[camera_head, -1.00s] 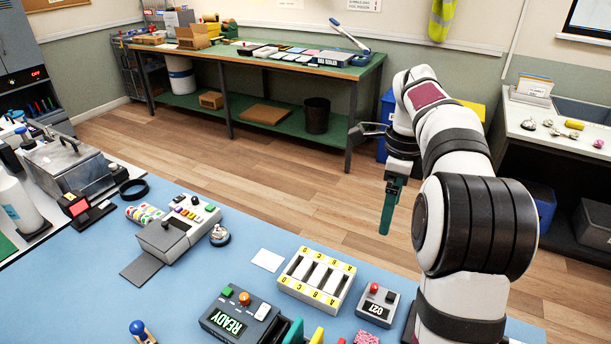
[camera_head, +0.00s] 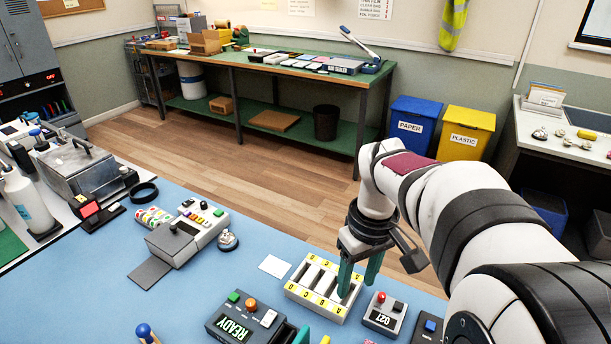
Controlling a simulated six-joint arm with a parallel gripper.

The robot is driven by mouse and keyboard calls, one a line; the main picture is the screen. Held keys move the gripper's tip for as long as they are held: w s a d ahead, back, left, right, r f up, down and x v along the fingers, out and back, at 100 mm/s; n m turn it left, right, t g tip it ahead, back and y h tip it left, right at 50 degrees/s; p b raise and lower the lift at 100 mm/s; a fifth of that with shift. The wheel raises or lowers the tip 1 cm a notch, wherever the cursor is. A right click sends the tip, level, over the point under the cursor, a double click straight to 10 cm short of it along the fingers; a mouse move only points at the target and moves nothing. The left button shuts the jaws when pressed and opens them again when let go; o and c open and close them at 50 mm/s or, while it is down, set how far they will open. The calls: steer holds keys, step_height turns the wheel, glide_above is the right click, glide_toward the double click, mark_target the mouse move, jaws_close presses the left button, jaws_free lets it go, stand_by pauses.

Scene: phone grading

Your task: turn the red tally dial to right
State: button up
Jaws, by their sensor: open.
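A small grey tally box (camera_head: 383,315) sits on the blue mat, with a display that appears to read 021. A round red knob (camera_head: 381,297) stands on its top left, beside a dark button; it looks like the red dial, but its pointing direction is too small to tell. My gripper (camera_head: 357,288) points down with its teal fingers open and nothing between them. It is left of and above the tally box, in front of or over the slotted tray; I see no contact with the dial.
The white slotted tray (camera_head: 297,287) with yellow lettered labels is left of the tally box. A dark READY box (camera_head: 226,328) with an orange knob stands further left. A box with a blue button (camera_head: 429,328) is close on the right. Blue mat (camera_head: 225,277) is bare behind the READY box.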

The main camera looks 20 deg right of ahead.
mark_target(382, 295)
steer(key=w+d+f+n, duration=0.5)
steer(key=w+d, duration=0.3)
steer(key=d, duration=0.4)
steer(key=shift+h, duration=0.4)
step_height(382, 295, down, 16)
steer(key=shift+w+d+r, duration=0.1)
steer(key=shift+w+r, duration=0.05)
steer(key=shift+c, duration=0.3)
jaws_close()
